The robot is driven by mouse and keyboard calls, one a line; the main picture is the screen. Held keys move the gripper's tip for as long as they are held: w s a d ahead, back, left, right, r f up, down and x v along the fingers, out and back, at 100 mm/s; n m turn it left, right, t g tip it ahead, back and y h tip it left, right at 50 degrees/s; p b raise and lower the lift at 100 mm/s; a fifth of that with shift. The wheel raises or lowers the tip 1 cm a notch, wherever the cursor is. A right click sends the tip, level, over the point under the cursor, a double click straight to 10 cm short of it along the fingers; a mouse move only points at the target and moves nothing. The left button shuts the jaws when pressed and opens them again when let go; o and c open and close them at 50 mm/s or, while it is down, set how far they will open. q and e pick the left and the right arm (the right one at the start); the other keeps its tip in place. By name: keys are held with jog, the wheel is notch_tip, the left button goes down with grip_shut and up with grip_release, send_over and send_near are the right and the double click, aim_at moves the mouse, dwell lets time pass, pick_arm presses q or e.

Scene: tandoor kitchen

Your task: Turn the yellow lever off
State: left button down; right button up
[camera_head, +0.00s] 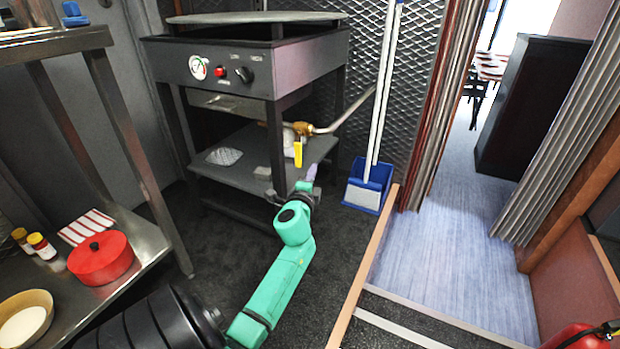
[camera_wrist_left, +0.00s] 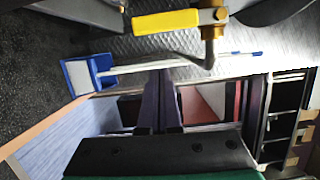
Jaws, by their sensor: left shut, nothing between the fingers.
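The yellow lever (camera_head: 298,154) hangs down from a brass valve on the gas pipe under the tandoor stand. In the left wrist view the yellow lever (camera_wrist_left: 165,21) lies across the top of the picture, joined to the brass valve (camera_wrist_left: 211,30) at its right end. My left gripper (camera_head: 311,173) is just below and to the right of the lever in the head view. In the left wrist view its purple fingers (camera_wrist_left: 160,75) are together and empty, apart from the lever in the picture. My right gripper is not in view.
The metal stand (camera_head: 270,78) has a lower shelf (camera_head: 240,178) behind my gripper. A blue dustpan (camera_head: 368,187) with upright white handles stands to the right. A steel rack (camera_head: 140,235) with a red pot (camera_head: 100,260) is at left. Dark floor lies open between.

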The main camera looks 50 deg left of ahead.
pick_arm(q)
jog(key=p+v, duration=0.1)
jog(key=v, duration=0.7)
jog(key=shift+r, duration=0.15)
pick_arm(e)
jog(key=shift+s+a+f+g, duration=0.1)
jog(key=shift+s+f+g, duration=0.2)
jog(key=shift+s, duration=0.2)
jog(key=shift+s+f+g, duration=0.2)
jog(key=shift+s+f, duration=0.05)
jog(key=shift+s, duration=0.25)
